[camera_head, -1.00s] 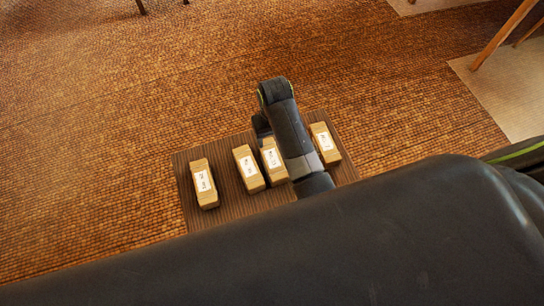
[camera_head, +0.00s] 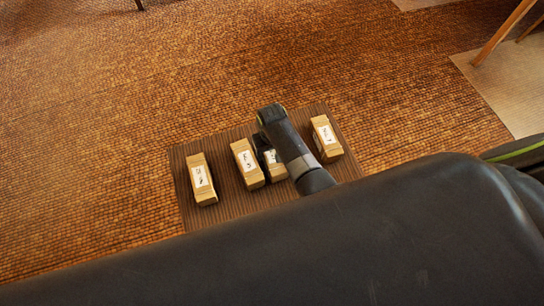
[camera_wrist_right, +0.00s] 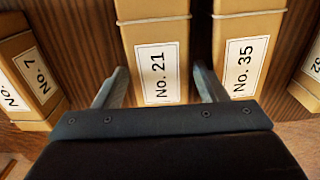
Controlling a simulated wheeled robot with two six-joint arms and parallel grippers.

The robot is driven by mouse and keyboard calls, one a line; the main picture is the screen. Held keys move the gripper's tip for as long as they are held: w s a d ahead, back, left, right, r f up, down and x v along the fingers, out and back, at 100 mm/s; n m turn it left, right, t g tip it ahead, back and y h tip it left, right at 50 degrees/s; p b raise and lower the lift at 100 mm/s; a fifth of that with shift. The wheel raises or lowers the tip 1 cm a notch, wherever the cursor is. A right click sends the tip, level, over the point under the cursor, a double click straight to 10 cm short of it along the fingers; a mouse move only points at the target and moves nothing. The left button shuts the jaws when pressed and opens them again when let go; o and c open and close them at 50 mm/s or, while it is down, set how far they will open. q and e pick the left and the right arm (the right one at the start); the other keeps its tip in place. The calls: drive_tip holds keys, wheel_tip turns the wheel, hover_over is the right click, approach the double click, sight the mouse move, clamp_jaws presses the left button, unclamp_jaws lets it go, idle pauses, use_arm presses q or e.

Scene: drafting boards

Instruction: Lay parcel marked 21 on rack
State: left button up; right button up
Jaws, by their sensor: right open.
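The parcel marked No. 21 (camera_wrist_right: 157,70) is a tan box with a white label, seen in the right wrist view. My right gripper (camera_wrist_right: 161,80) is open, with one finger on each side of it. In the head view this gripper (camera_head: 267,148) reaches down over the third parcel from the left (camera_head: 277,172), which appears to be No. 21 and is partly covered by my arm. My left gripper is not in view. I cannot make out a rack in these frames.
The parcels lie on a dark ridged wooden board (camera_head: 228,201). No. 35 (camera_wrist_right: 245,55) is close beside No. 21. No. 7 (camera_wrist_right: 38,85) is on its other side, with a wider gap. A chair leg (camera_head: 503,32) stands top right.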

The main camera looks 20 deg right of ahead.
drive_tip(key=shift+f, duration=0.95)
drive_tip(key=shift+r, duration=0.1)
drive_tip(key=c, duration=1.2)
